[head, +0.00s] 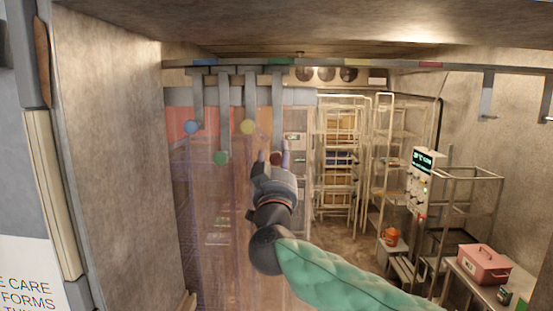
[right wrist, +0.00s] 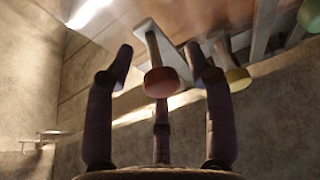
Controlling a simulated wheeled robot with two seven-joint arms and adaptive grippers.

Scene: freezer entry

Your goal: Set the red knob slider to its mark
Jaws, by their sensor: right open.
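The red knob (head: 276,158) hangs at the lower end of a grey bar from the overhead rail (head: 340,65), the rightmost of the hanging knobs. The red mark (head: 431,64) is on the rail far to the right of it. My right gripper (head: 274,154) is open around the red knob in the head view and partly hides it. In the right wrist view the red knob (right wrist: 161,82) shows between the spread fingers (right wrist: 160,58), with gaps on both sides; I see no contact. My left gripper is not in view.
Blue (head: 191,127), green (head: 220,158) and yellow (head: 247,127) knobs hang to the left. Blue, green and yellow marks are on the rail. A translucent strip curtain (head: 205,200) hangs below at left. Wire racks (head: 341,150) and a pink box (head: 484,265) stand at right.

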